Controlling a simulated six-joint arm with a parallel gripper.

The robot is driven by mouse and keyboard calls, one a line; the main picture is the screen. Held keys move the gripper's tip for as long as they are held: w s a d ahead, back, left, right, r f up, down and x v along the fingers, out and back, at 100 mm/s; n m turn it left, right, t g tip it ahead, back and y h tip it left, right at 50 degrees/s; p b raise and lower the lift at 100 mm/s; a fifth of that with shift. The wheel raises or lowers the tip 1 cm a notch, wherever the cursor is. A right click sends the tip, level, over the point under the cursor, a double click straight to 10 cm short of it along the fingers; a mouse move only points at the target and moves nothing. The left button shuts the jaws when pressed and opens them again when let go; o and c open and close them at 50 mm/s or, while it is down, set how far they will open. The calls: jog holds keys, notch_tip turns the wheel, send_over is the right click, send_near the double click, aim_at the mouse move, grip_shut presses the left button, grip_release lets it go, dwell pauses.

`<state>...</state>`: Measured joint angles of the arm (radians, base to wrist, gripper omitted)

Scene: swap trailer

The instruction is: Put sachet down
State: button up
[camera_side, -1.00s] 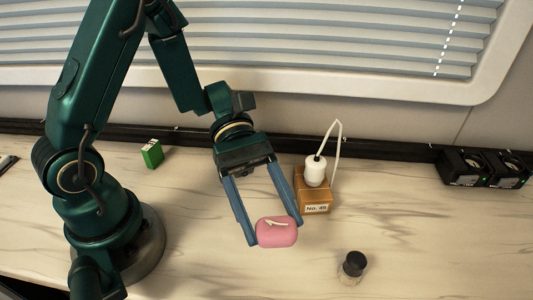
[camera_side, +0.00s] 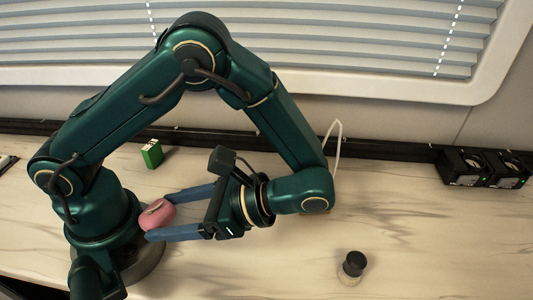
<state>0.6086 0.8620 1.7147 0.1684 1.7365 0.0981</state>
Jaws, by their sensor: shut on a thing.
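The pink sachet (camera_side: 157,215) is a rounded piece with a pale mark on its top. My gripper (camera_side: 158,217) points left and is shut on it, with one blue finger on its far side and one on its near side. It sits right by my own base in the picture. I cannot tell whether it touches the table beneath it.
A green box (camera_side: 152,154) stands on the pale marbled table (camera_side: 440,240) near the back wall. A small jar with a black lid (camera_side: 354,264) stands at front right. Black units (camera_side: 484,168) sit at back right. A white cord (camera_side: 337,140) shows behind my arm.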

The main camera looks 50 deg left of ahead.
jog(key=w+r+m+t+h, duration=0.5)
jog(key=w+r+m+t, duration=0.3)
jog(key=m+t, duration=0.5)
jog(key=w+r+m+t+h, duration=0.55)
jog(key=w+m+t, duration=0.5)
jog(key=m, duration=0.35)
jog(key=n+g+y, duration=0.9)
jog(key=n+y, duration=0.4)
jog(key=y, duration=0.1)
send_over(203, 180)
notch_tip(203, 180, down, 13)
jog(key=shift+n+h, duration=0.3)
jog(key=shift+h, duration=0.05)
jog(key=shift+f, duration=3.95)
